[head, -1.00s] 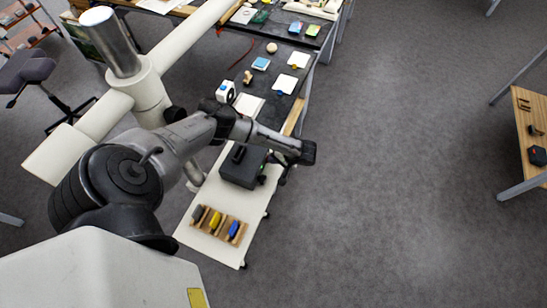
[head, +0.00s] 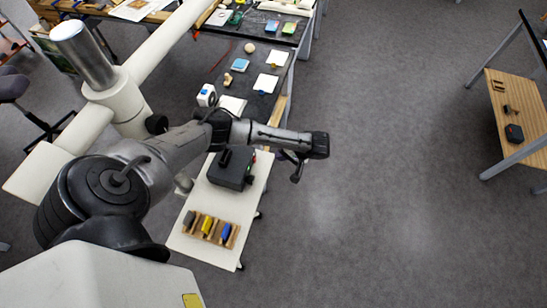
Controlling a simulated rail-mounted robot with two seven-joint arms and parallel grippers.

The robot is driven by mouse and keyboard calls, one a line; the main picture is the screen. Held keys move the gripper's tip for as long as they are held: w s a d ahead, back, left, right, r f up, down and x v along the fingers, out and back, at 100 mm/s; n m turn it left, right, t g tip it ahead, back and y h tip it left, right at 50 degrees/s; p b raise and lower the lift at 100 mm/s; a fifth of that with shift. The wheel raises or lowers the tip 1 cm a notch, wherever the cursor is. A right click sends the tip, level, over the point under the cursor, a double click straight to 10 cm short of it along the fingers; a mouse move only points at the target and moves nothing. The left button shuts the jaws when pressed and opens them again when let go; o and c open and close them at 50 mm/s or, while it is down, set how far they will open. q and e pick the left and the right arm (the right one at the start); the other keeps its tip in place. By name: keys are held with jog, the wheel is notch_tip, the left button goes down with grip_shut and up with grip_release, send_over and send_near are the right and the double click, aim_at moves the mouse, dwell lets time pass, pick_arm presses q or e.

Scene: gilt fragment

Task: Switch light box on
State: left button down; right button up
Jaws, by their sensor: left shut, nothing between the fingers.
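A dark box (head: 229,171) stands on the white bench top (head: 258,181). It has small green and red spots on its right side. It may be the light box, but I cannot tell for certain, nor whether any light is on. My left gripper (head: 296,178) hangs below the wrist, to the right of the dark box and apart from it. It looks small and dark, shut and empty, past the bench's right edge over the floor. My left forearm passes just beyond the box and hides part of the bench. My right gripper is not in view.
A wooden rack (head: 193,233) with grey, yellow and blue pieces sits at the bench's near end. A white device (head: 206,96) and cards lie on the dark bench behind. A wooden table (head: 515,110) stands at the far right. The floor between is clear.

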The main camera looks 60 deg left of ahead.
pick_arm(q)
jog(key=shift+p+v, duration=0.55)
jog(key=shift+v, duration=0.6)
jog(key=shift+s+a+r, duration=0.15)
jog(key=shift+r, duration=0.05)
